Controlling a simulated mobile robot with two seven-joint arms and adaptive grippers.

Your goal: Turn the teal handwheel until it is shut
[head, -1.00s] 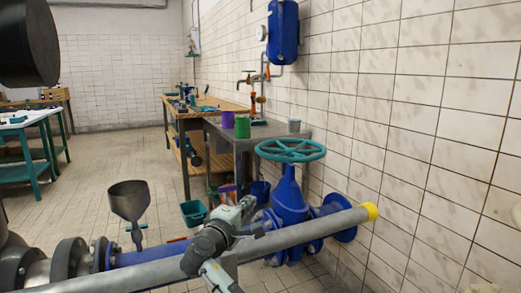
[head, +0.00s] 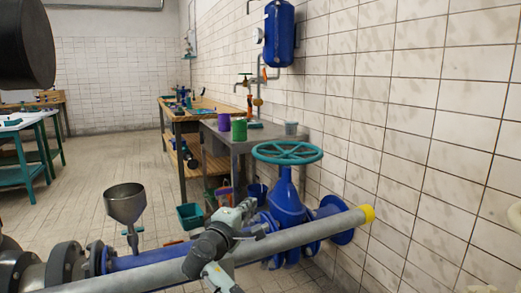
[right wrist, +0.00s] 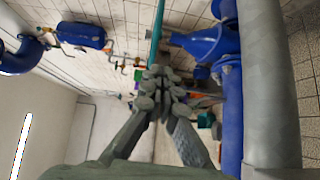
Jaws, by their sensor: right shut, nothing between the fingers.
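The teal handwheel (head: 287,152) lies level on top of the blue gate valve (head: 287,205) at the middle right of the head view. In the right wrist view the handwheel shows nearly edge-on as a teal strip (right wrist: 155,36), with the blue valve body (right wrist: 207,45) to its right. My right gripper (head: 248,207) is below and left of the wheel, in front of the valve, apart from the wheel. Its fingers (right wrist: 160,88) are shut and empty. My left gripper is not in view.
A grey pipe with a yellow end (head: 368,213) crosses in front of the valve. A metal funnel (head: 125,203) stands left on the blue pipeline. A grey table (head: 228,135) with cans is behind the valve. The tiled wall (head: 405,130) is close on the right.

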